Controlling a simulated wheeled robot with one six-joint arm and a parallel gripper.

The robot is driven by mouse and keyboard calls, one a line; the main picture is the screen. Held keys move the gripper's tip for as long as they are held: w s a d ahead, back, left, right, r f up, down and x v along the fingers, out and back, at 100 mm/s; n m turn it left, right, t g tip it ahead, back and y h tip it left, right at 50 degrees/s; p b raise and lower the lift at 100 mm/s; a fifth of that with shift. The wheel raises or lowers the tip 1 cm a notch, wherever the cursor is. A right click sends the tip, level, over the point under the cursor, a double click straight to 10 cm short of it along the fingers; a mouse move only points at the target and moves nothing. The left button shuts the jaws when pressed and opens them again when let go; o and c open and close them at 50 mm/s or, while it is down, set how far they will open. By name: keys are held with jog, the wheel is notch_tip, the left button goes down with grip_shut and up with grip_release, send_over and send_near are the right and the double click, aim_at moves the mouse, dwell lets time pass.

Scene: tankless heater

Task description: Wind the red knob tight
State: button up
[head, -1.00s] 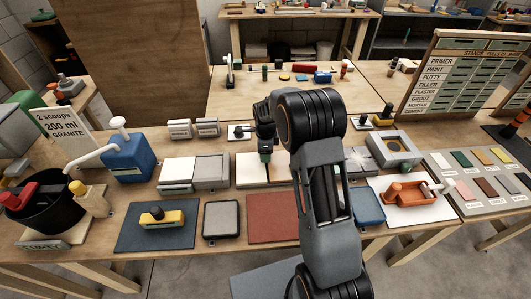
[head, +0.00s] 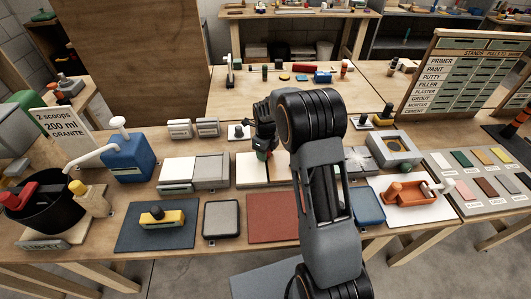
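My gripper (head: 263,148) points down over the middle of the bench, above a pair of white tiles or panels (head: 252,168). A small patch of red and green shows at its tip. I cannot tell whether this is the red knob or part of the gripper, nor whether the fingers touch anything. The fingers are too small and dark to show whether they are open or shut. No red knob stands out clearly; it may be hidden behind my gripper or arm.
A small white plate with a dark knob (head: 238,132) stands just left of my gripper. Grey-and-white boxes (head: 195,172), a blue dispenser (head: 128,160) and a black tub (head: 40,215) are at left. An orange tray (head: 418,196) and a lettered board (head: 465,75) are at right.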

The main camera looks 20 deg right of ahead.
jog(key=shift+o, duration=1)
jog(key=shift+r+p, duration=1.75)
jog(key=shift+r, duration=0.75)
